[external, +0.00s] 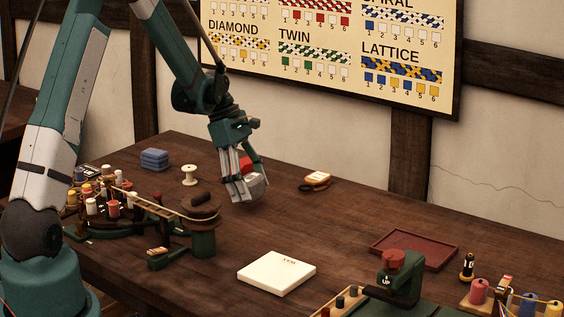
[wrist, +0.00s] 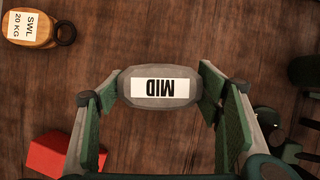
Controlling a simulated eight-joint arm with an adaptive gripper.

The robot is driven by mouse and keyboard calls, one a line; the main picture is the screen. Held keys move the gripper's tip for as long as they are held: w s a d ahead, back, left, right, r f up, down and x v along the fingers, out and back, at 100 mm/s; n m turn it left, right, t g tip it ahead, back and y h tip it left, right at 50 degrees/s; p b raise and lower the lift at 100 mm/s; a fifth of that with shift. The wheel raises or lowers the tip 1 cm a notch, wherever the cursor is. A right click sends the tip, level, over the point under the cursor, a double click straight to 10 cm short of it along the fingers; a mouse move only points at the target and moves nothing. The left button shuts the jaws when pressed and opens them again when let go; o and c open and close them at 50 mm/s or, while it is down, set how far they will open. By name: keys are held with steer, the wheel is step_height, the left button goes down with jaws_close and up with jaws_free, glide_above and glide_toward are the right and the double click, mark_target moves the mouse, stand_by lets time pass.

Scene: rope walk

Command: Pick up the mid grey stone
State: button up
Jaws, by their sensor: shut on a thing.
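The mid grey stone (wrist: 160,103) is a rounded grey block with a white label reading MID, upside down in the wrist view. My gripper (wrist: 161,88) has its green-padded fingers closed on the stone's two sides. In the external view my gripper (external: 246,190) points down over the table's middle. The stone (external: 258,187) shows at its fingertips there, partly hidden by the fingers. It looks close above the tabletop, but I cannot tell the exact gap.
A red block (wrist: 60,157) lies near the gripper. A wooden block labelled SWL 20 KG (wrist: 30,28) is close by. A white spool (external: 189,175), blue stack (external: 155,160), white slab (external: 277,273) and red tray (external: 414,270) stand around.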

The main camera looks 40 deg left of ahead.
mark_target(257, 178)
steer(key=shift+r+p, duration=0.45)
steer(key=shift+r, duration=2.95)
